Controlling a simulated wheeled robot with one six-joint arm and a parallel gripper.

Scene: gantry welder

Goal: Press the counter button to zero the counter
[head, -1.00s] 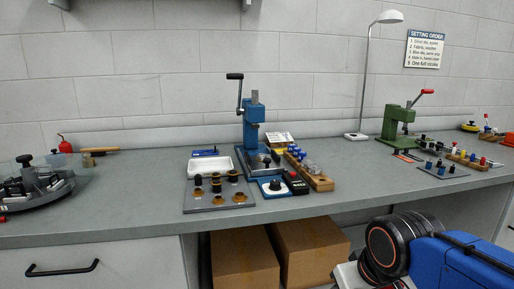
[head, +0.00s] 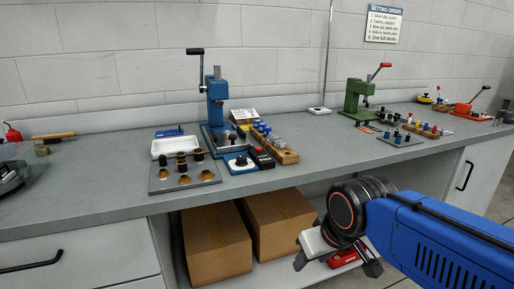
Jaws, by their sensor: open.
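The counter looks to be a small black box (head: 262,158) with a reddish patch on it, on the bench in front of the blue press (head: 217,105). Its button is too small to make out. A blue box with a round black knob (head: 240,162) sits just left of it. My gripper (head: 337,265) is low in front of the bench, below the worktop edge and right of the cardboard boxes. It is open and well apart from the counter. A red thing (head: 346,258) shows between or behind its fingers; I cannot tell which.
A wooden block (head: 285,156) with several blue-topped parts stands close right of the counter. A grey board (head: 185,176) with dies and a white tray (head: 177,147) are to the left. A green press (head: 357,100) stands farther right. Bare worktop (head: 335,148) lies between.

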